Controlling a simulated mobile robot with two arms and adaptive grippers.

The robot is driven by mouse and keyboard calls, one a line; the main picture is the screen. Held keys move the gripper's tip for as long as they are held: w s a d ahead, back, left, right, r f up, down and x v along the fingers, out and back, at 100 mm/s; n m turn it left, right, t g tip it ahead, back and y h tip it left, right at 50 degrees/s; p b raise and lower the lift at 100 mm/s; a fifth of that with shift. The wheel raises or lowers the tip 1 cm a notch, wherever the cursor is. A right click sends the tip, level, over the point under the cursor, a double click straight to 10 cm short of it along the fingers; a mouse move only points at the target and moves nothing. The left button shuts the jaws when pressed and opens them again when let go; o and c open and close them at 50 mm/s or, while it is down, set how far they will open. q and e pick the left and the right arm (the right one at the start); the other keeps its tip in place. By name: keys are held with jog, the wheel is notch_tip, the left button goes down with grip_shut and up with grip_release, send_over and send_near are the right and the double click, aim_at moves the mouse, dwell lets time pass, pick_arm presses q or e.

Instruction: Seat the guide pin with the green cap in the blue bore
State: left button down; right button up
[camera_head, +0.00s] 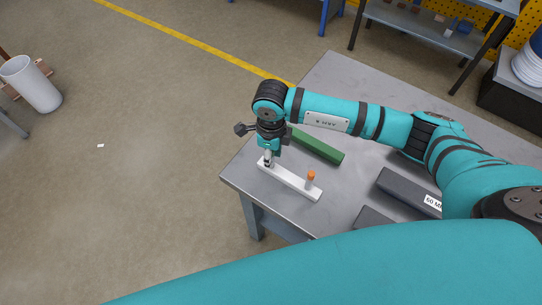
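My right gripper (268,161) points down over the left end of a white bar (288,180) on the grey table. Its fingertips are small and dark here, and I cannot tell whether they hold anything. A pin with an orange cap (311,176) stands upright near the right end of the white bar. I cannot make out the guide pin with the green cap or the blue bore; the gripper covers the bar's left end. My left gripper is out of view.
A long green block (318,146) lies behind the white bar. Dark grey blocks (408,192) lie to the right, one with a white label. The grey table (240,172) ends just left of the bar. My teal arm links cover the front and right.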

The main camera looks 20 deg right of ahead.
grip_shut()
jog(key=shift+r, duration=0.2)
